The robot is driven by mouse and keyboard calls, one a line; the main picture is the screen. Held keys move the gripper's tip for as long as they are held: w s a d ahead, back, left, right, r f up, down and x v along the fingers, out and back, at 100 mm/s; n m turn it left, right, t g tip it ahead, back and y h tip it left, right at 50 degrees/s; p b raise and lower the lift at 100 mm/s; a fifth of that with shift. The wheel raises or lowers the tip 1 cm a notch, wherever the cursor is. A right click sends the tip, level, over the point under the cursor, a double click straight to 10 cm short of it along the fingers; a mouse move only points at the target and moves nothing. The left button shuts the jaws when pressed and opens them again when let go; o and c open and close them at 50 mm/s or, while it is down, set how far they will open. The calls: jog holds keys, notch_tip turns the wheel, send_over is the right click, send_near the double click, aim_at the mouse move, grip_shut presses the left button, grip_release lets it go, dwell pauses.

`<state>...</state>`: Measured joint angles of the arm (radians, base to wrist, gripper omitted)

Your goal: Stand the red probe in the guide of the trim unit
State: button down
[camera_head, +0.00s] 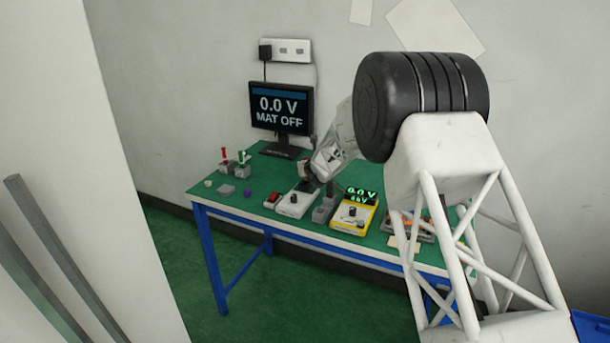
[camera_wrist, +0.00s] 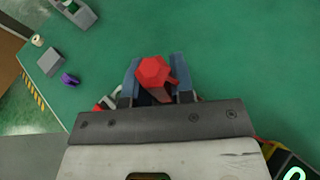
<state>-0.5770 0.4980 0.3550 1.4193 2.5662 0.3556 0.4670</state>
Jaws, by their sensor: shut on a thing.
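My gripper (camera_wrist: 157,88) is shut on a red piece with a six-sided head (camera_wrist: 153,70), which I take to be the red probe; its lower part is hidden. In the head view my gripper (camera_head: 308,172) is low above the table, near a white unit with a dark knob (camera_head: 294,204) and a grey block fixture (camera_head: 322,211). A yellow unit (camera_head: 352,216) with a green display stands to the right. I cannot tell which of these is the trim unit, and no guide shows clearly. The held piece is apart from any unit in the wrist view.
Red-handled (camera_head: 224,155) and green-handled (camera_head: 242,158) fixtures stand at the table's left. A grey block (camera_wrist: 50,62), a purple piece (camera_wrist: 70,79) and a cream piece (camera_wrist: 38,40) lie near that edge. A monitor (camera_head: 281,108) reads 0.0 V, MAT OFF. The green tabletop (camera_wrist: 230,60) is bare ahead.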

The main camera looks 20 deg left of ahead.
jog(key=shift+f, duration=1.75)
jog(key=shift+f, duration=0.1)
jog(key=c, duration=1)
grip_release()
jog(key=shift+s+d+r, duration=0.3)
jog(key=shift+r, duration=0.05)
jog(key=v, duration=1.1)
jog(key=shift+d+r, duration=0.1)
